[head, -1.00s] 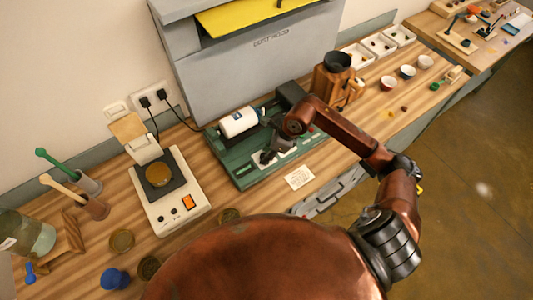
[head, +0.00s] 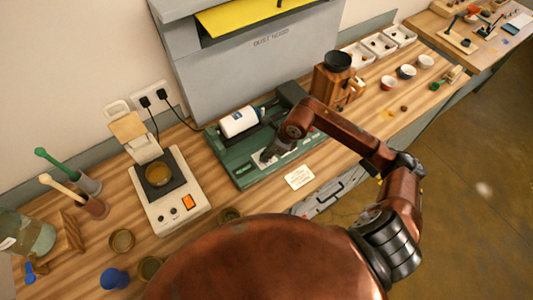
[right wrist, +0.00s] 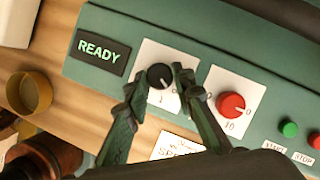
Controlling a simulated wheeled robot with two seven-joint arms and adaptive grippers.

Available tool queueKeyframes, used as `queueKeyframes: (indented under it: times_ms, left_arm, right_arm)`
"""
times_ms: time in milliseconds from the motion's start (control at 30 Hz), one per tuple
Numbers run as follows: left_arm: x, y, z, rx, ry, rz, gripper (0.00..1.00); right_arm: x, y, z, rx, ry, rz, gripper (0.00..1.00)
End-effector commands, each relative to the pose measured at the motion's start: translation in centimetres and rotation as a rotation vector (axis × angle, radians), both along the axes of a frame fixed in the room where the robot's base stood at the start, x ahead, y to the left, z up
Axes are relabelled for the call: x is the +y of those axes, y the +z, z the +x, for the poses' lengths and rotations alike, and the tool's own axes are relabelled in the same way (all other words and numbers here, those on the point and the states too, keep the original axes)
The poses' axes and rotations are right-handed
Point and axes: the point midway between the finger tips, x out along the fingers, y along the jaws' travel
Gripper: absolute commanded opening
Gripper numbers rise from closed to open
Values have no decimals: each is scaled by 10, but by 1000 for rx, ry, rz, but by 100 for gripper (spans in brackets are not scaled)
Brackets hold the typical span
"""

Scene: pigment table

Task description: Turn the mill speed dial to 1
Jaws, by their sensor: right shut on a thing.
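The mill is a green machine (head: 233,160) with a white jar (head: 238,121) on top, on the wooden bench. In the right wrist view, its front panel shows a black dial (right wrist: 160,76) on a white plate with a "1" below it. A red dial (right wrist: 231,106) with "0" and "10" marks sits to its right. My right gripper (right wrist: 161,80) has one finger on each side of the black dial and is shut on it. In the head view the gripper (head: 268,156) is low over the panel and hides the dial. The dial's pointer is hard to read. My left gripper is out of view.
Right of the red dial are a green button (right wrist: 289,129) and a red button (right wrist: 314,140). A lit "READY" display (right wrist: 99,50) is at left. A printed card (head: 299,177) lies in front of the mill. A scale (head: 170,196) stands left, a wooden grinder (head: 335,84) right.

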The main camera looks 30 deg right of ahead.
Motion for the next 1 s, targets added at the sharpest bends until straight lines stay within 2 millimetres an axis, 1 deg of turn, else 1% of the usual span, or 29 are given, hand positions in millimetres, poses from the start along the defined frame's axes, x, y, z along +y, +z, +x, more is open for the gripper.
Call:
queueKeyframes:
  times_ms: [300,600,800,1000]
  left_arm:
    - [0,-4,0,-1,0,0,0]
    - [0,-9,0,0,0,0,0]
    - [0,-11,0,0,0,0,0]
    - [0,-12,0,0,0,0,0]
  right_arm:
    - [3,0,-1,-4,-263,-1,0]
    - [4,0,-2,-3,-480,-1,0]
    - [5,0,-2,-2,-570,-1,0]
    - [5,1,-2,-2,-614,-1,0]
